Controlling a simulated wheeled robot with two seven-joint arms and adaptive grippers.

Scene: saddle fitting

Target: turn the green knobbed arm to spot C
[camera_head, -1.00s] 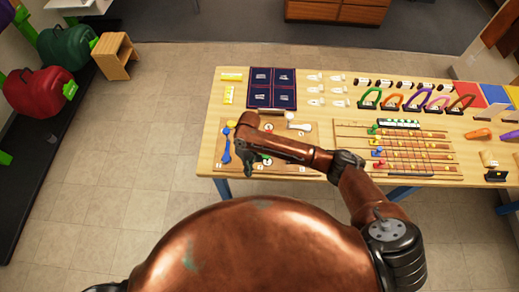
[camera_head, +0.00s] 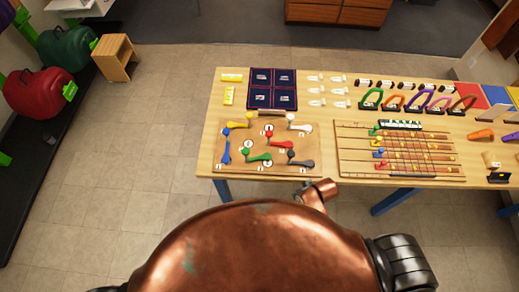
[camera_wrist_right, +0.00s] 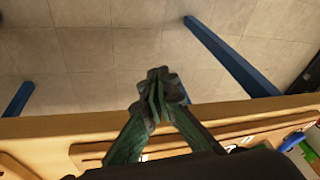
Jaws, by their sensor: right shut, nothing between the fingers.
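The green knobbed arm (camera_head: 258,156) lies on the brown board (camera_head: 213,165) near its front middle, with its larger rounded end to the right. Around it are blue (camera_head: 226,146), red (camera_head: 280,141), black (camera_head: 300,160), yellow (camera_head: 240,124) and white (camera_head: 299,125) arms. Small white labels on the board are too small to read surely. My right gripper (camera_wrist_right: 158,78) is shut and empty, by the table's front edge; in the head view my copper wrist mostly hides it. A green part (camera_wrist_right: 292,141), likely the green arm, shows in the wrist view. My left gripper is not in view.
Right of the board is a strung wooden board (camera_head: 345,165) with coloured pieces. Behind stands a dark blue compartment tray (camera_head: 272,89). Coloured loop-shaped items (camera_head: 390,101) stand at the back right.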

